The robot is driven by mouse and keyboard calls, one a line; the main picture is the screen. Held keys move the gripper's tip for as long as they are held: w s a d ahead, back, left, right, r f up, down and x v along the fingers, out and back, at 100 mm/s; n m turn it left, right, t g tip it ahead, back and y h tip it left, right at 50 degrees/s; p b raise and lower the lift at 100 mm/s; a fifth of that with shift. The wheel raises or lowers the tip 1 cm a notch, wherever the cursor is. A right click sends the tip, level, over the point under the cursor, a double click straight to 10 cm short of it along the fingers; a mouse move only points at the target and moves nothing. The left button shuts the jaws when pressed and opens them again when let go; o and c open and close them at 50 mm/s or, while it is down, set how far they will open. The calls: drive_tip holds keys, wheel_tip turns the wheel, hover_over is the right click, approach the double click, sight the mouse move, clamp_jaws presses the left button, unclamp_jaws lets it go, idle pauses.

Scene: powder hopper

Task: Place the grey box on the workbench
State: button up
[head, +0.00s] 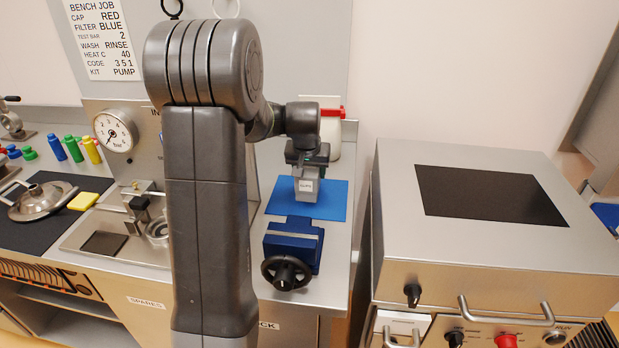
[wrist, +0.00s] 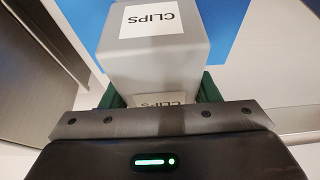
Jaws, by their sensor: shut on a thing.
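The grey box (head: 305,189) with a white "CLIPS" label is held in my gripper (head: 306,172) over the blue mat (head: 335,199) on the workbench (head: 338,240). In the wrist view the grey box (wrist: 150,65) sits between the green finger pads of my gripper (wrist: 160,95), with the label on its top and near face. The jaws are shut on it. I cannot tell whether the box's underside touches the mat.
A blue vise (head: 293,245) with a black handwheel stands in front of the mat. A white container (head: 331,130) with a red top part is behind it. A large steel cabinet (head: 490,250) stands to the right. A gauge (head: 115,131) and fixture are at the left.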

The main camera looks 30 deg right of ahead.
drive_tip(key=shift+f, duration=1.1)
drive_tip(key=o, duration=0.7)
drive_tip(key=shift+f, duration=0.2)
drive_tip(key=o, duration=0.4)
drive_tip(key=shift+o, duration=0.2)
drive_tip(key=shift+r, duration=0.15)
drive_tip(key=shift+r, duration=0.25)
drive_tip(key=v, duration=1.1)
drive_tip(key=shift+s+a+r, duration=0.1)
drive_tip(key=shift+r, duration=0.2)
